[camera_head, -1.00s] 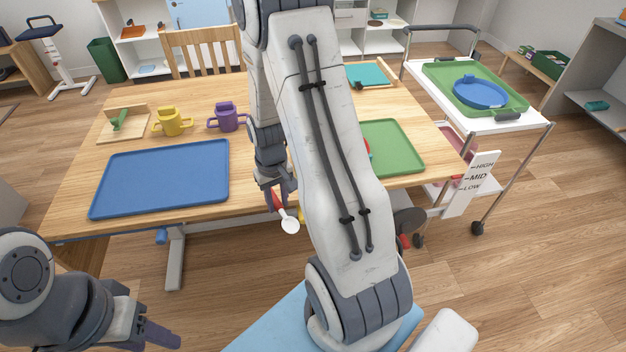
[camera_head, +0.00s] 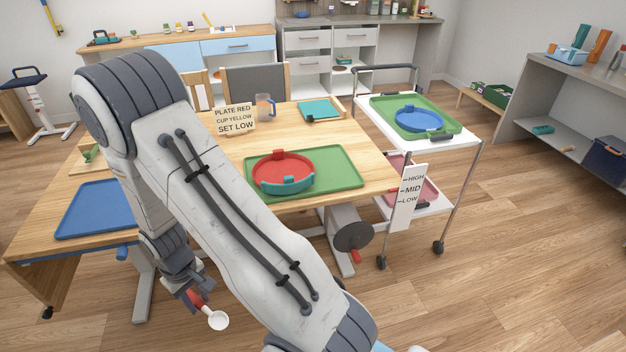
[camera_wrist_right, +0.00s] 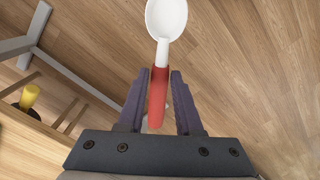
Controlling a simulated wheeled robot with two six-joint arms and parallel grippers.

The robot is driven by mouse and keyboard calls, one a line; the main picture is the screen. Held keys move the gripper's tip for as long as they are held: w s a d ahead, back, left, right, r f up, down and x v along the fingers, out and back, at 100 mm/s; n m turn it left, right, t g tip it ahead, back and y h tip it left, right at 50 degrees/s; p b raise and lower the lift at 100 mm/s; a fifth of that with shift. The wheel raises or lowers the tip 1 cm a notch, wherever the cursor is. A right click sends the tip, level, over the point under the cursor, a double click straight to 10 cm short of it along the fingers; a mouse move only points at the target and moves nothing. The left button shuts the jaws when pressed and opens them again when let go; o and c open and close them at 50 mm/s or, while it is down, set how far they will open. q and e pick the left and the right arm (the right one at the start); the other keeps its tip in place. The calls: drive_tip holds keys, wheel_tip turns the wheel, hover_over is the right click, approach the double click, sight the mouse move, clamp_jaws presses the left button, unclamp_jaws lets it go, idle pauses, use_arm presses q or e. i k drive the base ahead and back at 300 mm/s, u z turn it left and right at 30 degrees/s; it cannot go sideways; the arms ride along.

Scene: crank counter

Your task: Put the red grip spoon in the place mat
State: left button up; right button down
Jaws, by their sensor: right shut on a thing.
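My right gripper (camera_head: 188,288) is shut on the red grip spoon (camera_head: 217,320) and holds it in the air in front of the table's front edge. In the right wrist view the spoon's red handle (camera_wrist_right: 157,98) lies between the fingers of my right gripper (camera_wrist_right: 158,76), with its white bowl (camera_wrist_right: 168,18) pointing away. A green mat with a raised rim (camera_head: 340,170) lies on the table and bears a red plate (camera_head: 282,168) with teal parts. A blue mat (camera_head: 92,208) lies at the table's left, partly hidden by my right arm. My left gripper is out of view.
A sign (camera_head: 235,120) on the wooden table (camera_head: 368,150) reads "PLATE RED CUP YELLOW SET LOW". A dark disc with a red handle (camera_head: 356,256) sits below the front edge. A trolley (camera_head: 462,136) stands at the right, by a HIGH/MID/LOW scale (camera_head: 408,197).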

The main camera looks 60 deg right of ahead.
sight(335, 166)
drive_tip(key=k, duration=0.5)
drive_tip(key=z, duration=0.85)
drive_tip(key=i, duration=0.5)
